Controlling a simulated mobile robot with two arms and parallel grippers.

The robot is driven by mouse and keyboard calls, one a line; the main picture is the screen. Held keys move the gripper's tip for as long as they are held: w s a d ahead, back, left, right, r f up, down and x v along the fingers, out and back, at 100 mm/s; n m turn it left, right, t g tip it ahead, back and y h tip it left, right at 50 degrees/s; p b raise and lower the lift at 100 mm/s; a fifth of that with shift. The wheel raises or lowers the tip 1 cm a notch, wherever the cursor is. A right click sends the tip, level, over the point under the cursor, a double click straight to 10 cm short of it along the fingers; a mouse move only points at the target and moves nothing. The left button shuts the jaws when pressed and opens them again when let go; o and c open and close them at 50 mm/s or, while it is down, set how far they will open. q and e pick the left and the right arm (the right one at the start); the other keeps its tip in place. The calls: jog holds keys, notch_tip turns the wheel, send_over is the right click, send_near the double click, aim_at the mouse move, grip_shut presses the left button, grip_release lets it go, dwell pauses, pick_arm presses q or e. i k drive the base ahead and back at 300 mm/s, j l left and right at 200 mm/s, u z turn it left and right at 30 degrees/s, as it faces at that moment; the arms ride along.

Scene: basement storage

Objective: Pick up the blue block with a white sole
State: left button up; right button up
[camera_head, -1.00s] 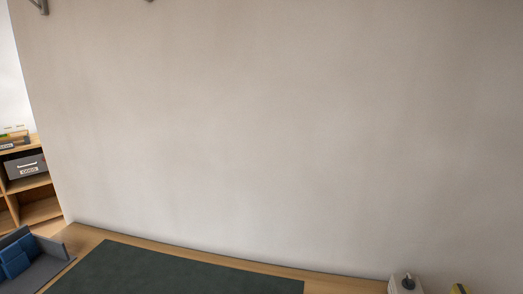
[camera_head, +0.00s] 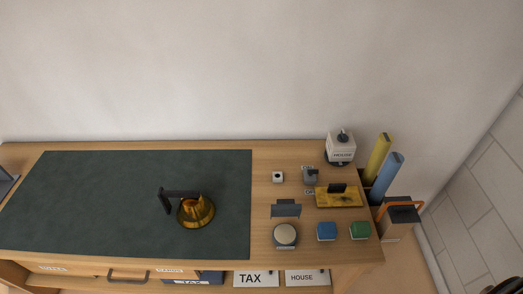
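A small blue block (camera_head: 326,230) sits near the front edge of the wooden worktop, at its right part. A thin pale edge shows at its bottom; the sole is hard to make out at this size. A similar green block (camera_head: 360,230) stands just to its right, with a small gap. A round pale-topped item (camera_head: 285,235) stands to its left. Neither of my grippers can be made out in the head view.
A dark green mat (camera_head: 100,200) covers the worktop's left and middle, with an amber and black object (camera_head: 195,211) on it. Behind the blocks lies a yellow tray (camera_head: 338,198). A white box (camera_head: 341,147) stands at the back. Yellow and blue rolls (camera_head: 387,176) stand beyond the right end.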

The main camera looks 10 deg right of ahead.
aim_at(326, 231)
jog(key=l+z, duration=0.1)
jog(key=z, duration=0.4)
jog(key=l+z, duration=0.15)
jog(key=z, duration=0.3)
jog(key=k, duration=0.05)
